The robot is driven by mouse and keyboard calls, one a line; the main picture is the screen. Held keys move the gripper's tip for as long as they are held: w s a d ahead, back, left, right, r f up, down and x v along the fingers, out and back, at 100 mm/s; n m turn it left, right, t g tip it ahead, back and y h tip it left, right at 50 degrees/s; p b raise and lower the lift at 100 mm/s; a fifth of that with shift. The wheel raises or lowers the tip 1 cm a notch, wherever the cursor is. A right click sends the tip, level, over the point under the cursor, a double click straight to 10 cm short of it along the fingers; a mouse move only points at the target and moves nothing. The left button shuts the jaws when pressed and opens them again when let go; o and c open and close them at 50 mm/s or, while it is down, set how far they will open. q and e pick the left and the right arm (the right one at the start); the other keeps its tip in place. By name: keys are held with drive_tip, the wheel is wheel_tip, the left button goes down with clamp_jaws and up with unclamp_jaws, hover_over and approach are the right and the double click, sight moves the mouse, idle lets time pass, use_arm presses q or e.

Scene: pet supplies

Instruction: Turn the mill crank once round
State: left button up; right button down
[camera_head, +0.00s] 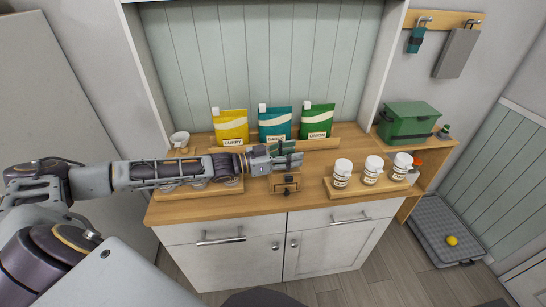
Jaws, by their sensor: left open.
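A small wooden box (286,187) with a dark knob on its front stands in the middle of the counter and looks like the mill. I cannot make out its crank; my left gripper covers the top of the box. My left arm reaches across the counter from the left. My left gripper (288,158) is open over the box, its fingers pointing right. I cannot tell whether a finger touches the crank. My right gripper is not in view.
Yellow (231,126), teal (275,123) and green (318,119) pouches stand behind the gripper. Three white jars (371,171) stand on a wooden tray at right. A white cup (180,140) is at left. Glass jars sit partly hidden under my arm. A green box (409,123) stands far right.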

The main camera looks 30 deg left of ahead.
use_arm(q)
drive_tip(key=v, duration=1.1)
drive_tip(key=shift+s+a, duration=0.25)
drive_tip(key=shift+s, duration=0.05)
idle(0.6)
idle(0.6)
